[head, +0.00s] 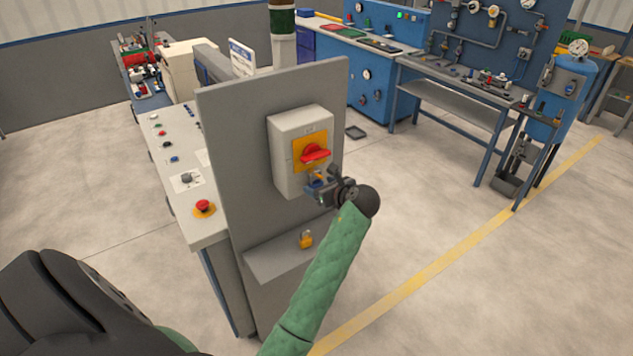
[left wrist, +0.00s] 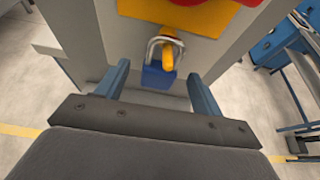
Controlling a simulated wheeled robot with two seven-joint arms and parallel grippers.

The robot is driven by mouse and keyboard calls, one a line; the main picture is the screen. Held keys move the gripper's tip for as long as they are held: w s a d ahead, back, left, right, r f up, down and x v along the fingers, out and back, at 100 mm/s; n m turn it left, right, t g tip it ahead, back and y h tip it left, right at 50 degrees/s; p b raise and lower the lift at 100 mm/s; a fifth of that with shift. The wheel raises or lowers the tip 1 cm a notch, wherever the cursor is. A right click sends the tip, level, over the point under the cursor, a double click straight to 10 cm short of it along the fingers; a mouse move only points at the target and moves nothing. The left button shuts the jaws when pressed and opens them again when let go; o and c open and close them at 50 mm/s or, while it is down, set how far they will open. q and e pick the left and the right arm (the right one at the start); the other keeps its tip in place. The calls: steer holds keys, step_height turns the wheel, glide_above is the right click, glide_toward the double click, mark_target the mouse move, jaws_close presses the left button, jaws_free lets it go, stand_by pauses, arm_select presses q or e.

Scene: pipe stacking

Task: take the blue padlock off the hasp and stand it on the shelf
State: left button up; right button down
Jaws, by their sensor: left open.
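The blue padlock (left wrist: 158,77) hangs by its grey shackle from the orange hasp (left wrist: 168,54) below the switch's yellow plate. My left gripper (left wrist: 157,71) is open, with one blue finger on each side of the padlock, apart from it as far as I can see. In the head view my left gripper (head: 318,187) is at the lower front of the grey switch box (head: 287,158) and largely hides the padlock. The grey shelf (head: 274,263) juts from the panel below; a yellow padlock (head: 306,240) stands on it. My right gripper is not in view.
The switch box has a red rotary handle (head: 315,153) just above my gripper. The upright grey panel (head: 235,135) stands behind the box. A control desk (head: 178,150) is to the left. The shelf's left part is clear. Open floor lies to the right.

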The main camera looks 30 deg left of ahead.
mark_target(316, 182)
arm_select(q)
steer(key=shift+p+x, duration=0.45)
steer(key=shift+x, duration=0.55)
steer(key=shift+w+a+f, duration=0.15)
steer(key=shift+a, duration=0.25)
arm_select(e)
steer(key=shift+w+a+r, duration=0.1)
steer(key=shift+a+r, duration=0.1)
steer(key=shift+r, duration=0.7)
arm_select(q)
steer(key=c, duration=1.1)
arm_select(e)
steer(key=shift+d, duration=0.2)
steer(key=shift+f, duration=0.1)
